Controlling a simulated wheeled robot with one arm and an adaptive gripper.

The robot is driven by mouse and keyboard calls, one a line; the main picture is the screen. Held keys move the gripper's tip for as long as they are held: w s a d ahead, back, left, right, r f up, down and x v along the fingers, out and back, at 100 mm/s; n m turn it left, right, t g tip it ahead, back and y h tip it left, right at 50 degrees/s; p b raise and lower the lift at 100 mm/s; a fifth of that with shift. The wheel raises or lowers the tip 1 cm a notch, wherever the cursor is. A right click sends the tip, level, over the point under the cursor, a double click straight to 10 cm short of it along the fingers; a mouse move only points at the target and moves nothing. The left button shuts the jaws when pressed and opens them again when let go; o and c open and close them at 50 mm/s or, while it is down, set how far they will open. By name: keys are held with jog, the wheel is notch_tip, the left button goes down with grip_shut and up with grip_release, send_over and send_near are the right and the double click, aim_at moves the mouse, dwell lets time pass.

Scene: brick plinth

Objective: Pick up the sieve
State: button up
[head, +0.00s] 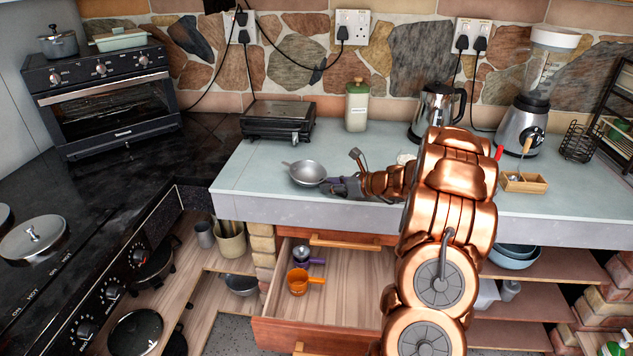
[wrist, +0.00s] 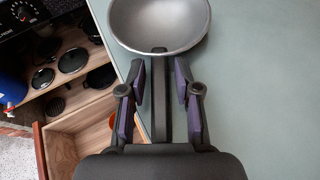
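A shallow grey metal bowl-shaped pan, probably the sieve (head: 306,173), rests on the pale counter; no mesh can be made out. In the wrist view the sieve (wrist: 160,22) is at the top, cut off by the frame edge. Its dark handle (wrist: 162,112) runs down toward my palm. My gripper (head: 348,188) is low over the counter, just right of the bowl. In the wrist view my gripper (wrist: 161,85) is open, with one purple-padded finger on each side of the handle and a visible gap on both sides.
The pale counter (head: 250,180) is clear left of the sieve. An open drawer (head: 340,290) with an orange pan (head: 298,282) juts out below the counter's front edge.

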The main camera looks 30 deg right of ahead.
grip_shut()
jog(key=shift+r, duration=0.1)
